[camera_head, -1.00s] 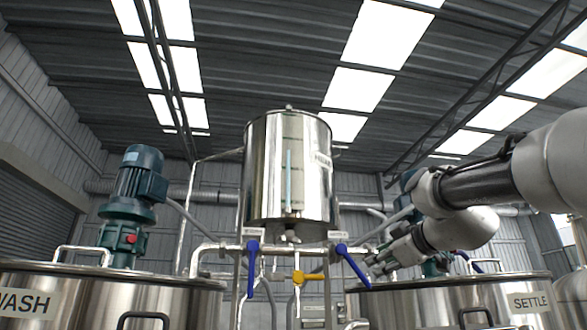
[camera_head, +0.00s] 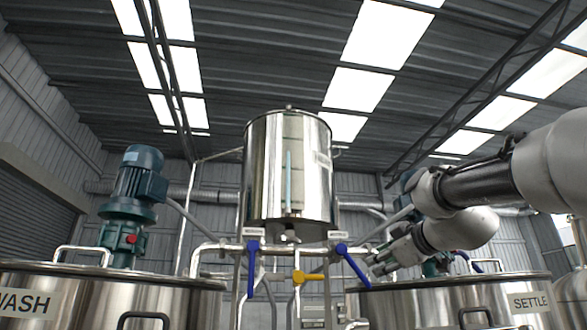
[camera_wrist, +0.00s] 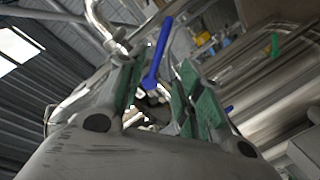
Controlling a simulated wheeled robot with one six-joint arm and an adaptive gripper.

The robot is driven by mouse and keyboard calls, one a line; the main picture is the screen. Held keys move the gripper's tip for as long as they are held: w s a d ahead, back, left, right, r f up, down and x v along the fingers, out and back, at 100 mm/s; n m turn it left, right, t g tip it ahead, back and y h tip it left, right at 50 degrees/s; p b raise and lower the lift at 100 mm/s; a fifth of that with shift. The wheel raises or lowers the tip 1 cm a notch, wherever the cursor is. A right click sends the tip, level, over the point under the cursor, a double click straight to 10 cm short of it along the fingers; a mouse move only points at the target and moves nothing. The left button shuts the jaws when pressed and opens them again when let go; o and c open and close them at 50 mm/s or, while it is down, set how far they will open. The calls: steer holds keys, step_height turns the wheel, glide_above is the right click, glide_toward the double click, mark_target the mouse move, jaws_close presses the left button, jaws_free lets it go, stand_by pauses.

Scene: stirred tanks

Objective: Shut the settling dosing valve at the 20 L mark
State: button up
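The steel header tank (camera_head: 262,170) stands in the middle with a blue column in its sight glass (camera_head: 289,178); its marks are too small to read. Below it, on the settle side, a blue valve handle (camera_head: 354,265) slants down and to the right. A second blue handle (camera_head: 252,272) hangs nearly straight down on the wash side. My gripper (camera_head: 374,264) is just right of the slanted handle. In the wrist view my gripper (camera_wrist: 158,98) is open, green pads apart, with a blue handle (camera_wrist: 157,58) showing between and beyond the fingers. Contact cannot be told.
A yellow handle (camera_head: 308,277) sits between the blue ones on the pipework. The WASH tank (camera_head: 110,292) with its teal motor (camera_head: 137,178) is at left, and the SETTLE tank (camera_head: 430,300) at lower right, under my arm. Pipes crowd around the valves.

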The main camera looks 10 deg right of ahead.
mark_target(356, 269)
steer(key=shift+c, duration=0.3)
steer(key=c, duration=0.7)
steer(key=shift+w+d+r+m, duration=0.2)
steer(key=shift+d+m, duration=0.1)
steer(key=shift+m, duration=0.1)
jaws_close()
steer(key=d+r+m+g+y, duration=0.45)
steer(key=d+m, duration=0.55)
steer(key=m, duration=0.4)
steer(key=a+x, duration=0.1)
steer(key=x, duration=1.2)
steer(key=shift+s+a+t, duration=0.3)
steer(key=shift+a+t, duration=0.1)
steer(key=shift+t, duration=0.05)
